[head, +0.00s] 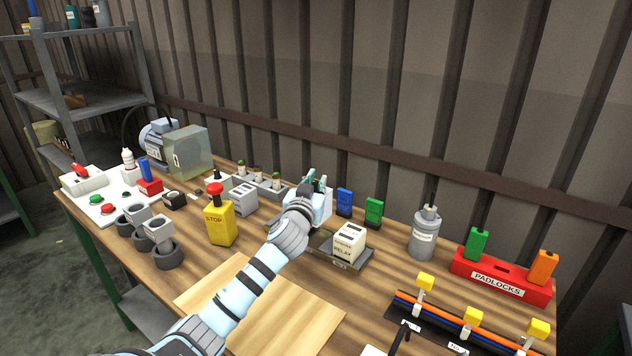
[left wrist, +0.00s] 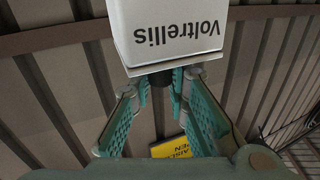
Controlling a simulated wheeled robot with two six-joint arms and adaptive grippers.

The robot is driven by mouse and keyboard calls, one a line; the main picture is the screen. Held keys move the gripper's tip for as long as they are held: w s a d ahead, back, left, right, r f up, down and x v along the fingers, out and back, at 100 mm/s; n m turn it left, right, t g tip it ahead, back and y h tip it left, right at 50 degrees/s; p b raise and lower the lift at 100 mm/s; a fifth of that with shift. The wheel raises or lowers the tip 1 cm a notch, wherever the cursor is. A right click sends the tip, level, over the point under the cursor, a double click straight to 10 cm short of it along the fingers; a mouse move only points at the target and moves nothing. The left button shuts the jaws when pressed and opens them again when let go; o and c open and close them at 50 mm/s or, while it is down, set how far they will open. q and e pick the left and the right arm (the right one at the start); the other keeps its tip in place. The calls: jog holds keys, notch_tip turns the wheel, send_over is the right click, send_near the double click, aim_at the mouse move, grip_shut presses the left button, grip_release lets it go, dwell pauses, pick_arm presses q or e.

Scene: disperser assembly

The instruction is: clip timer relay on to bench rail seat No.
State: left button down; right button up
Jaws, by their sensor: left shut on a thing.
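My left gripper (head: 318,188) is above the back middle of the bench, with its fingers partly hidden by my wrist. In the left wrist view it (left wrist: 165,85) is shut on the dark narrow part under a white block (left wrist: 165,30). The block is printed "Voltrellis", upside down in that view. The block's white side (head: 323,212) also shows beside my gripper in the head view. A cream block labelled as a relay (head: 349,239) stands on a dark grey plate (head: 352,264), just right of my wrist. I cannot read a seat number. My right gripper is out of view.
A yellow STOP box (head: 220,224) stands left of my forearm. Blue (head: 344,200) and green (head: 374,211) blocks stand near the wall. A grey canister (head: 424,238), red padlock rack (head: 497,283) and cable rail (head: 450,325) fill the right. A bare wooden board (head: 290,315) lies in front.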

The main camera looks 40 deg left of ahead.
pick_arm(q)
jog(key=shift+f+b, duration=1.85)
jog(key=shift+f, duration=0.7)
jog(key=shift+f+b, duration=1.15)
jog(key=shift+f, duration=0.2)
jog(key=c, duration=1.5)
grip_release()
jog(key=shift+o, duration=0.2)
jog(key=shift+s+d, duration=0.1)
jog(key=shift+s, duration=0.1)
jog(key=v, duration=1.1)
jog(key=shift+s+d, duration=0.2)
jog(key=shift+s, duration=0.1)
